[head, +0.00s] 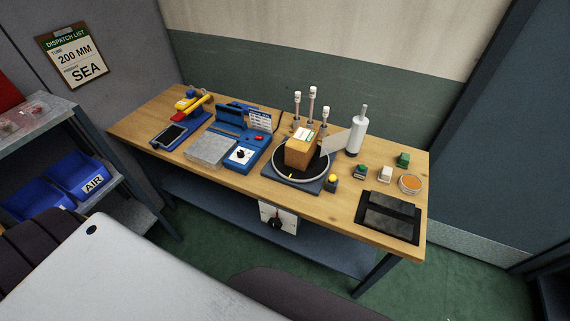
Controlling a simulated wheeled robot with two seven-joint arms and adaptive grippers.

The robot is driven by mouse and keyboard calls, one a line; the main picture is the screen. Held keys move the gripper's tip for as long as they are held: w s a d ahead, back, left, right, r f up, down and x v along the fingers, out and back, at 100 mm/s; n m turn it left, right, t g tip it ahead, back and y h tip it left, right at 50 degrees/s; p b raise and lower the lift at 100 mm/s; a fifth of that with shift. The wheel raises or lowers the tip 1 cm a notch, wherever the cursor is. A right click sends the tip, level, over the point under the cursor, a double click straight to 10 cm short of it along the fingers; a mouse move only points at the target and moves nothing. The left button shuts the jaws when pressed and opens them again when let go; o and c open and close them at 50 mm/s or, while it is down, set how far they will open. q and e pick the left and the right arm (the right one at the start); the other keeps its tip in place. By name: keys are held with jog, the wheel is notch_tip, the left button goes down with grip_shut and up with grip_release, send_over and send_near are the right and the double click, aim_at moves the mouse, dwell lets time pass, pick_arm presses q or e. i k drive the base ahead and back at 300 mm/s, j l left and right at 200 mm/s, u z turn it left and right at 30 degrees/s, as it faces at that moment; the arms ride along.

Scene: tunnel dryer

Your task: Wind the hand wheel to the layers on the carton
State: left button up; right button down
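A brown carton (300,153) with a small white label on top sits upright in the middle of a round dark turntable (286,174) with a pale rim, on a blue base plate (292,187). A yellow-topped knob (332,181) stands at the plate's right front corner. The label print is too small to read. A white plate with a dark round knob or crank (277,222) hangs below the bench's front edge. I cannot tell which part is the hand wheel. Neither of my grippers is in view.
The wooden bench (340,220) also holds a blue device with a dial (240,155), a grey block (211,149), a white bottle (357,132), small blocks and a black pad (389,217). A shelf with blue bins (77,175) stands left. A wall board reads 200 MM, SEA.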

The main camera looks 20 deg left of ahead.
aim_at(276, 223)
jog(key=u, duration=0.95)
